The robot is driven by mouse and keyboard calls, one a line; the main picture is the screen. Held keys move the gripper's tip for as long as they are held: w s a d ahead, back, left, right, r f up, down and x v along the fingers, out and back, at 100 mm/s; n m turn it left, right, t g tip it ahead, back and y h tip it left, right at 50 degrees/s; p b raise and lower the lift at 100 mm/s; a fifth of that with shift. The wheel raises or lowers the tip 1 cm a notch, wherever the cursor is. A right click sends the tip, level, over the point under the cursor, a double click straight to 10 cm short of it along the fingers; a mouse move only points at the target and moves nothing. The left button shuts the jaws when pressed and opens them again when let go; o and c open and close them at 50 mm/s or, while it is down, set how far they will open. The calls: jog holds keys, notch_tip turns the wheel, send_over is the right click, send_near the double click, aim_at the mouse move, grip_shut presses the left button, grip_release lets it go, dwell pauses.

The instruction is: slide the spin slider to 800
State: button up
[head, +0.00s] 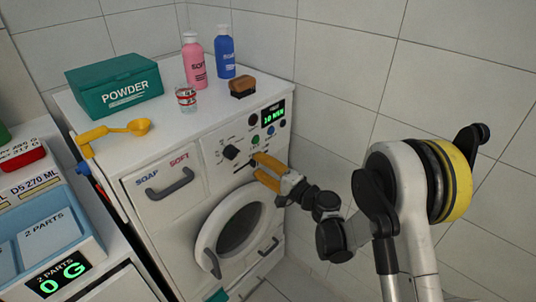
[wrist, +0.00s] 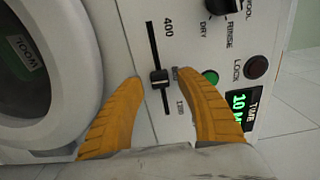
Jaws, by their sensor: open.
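The spin slider (wrist: 159,78) is a black knob on a dark vertical slot in the washer's white panel. In the wrist view it sits a little below the slot's middle, with the 400 label beside the upper end. A label near the lower end is too blurred to read. My gripper (wrist: 157,75) has its two orange fingers open, one on each side of the knob, with the right tip close to it. I cannot tell whether either finger touches. In the head view my gripper (head: 256,164) is at the panel and largely hides the slider.
The washer (head: 131,207) has a round door (head: 205,237) below the panel. A dial (head: 231,152), round buttons and a 10 MIN display (head: 274,117) are nearby. A powder box (head: 115,84), bottles and a brush (head: 242,87) stand on top. The tiled wall is at the right.

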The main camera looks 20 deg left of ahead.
jog(key=v, duration=0.6)
dwell(0.6)
jog(key=s+d+r+n+h, duration=0.3)
jog(key=d+r+h, duration=0.3)
jog(key=d+r, duration=0.6)
jog(key=s+d+f+h, duration=0.1)
jog(key=s+d+h, duration=0.4)
jog(key=s+d, duration=0.5)
jog(key=s+d+f+n+h, duration=0.1)
jog(key=s+d+h, duration=0.4)
jog(key=s+d, duration=0.5)
jog(key=d, duration=0.8)
jog(key=shift+s+d+h, duration=0.2)
jog(key=shift+h, duration=0.1)
jog(key=shift+a, duration=0.15)
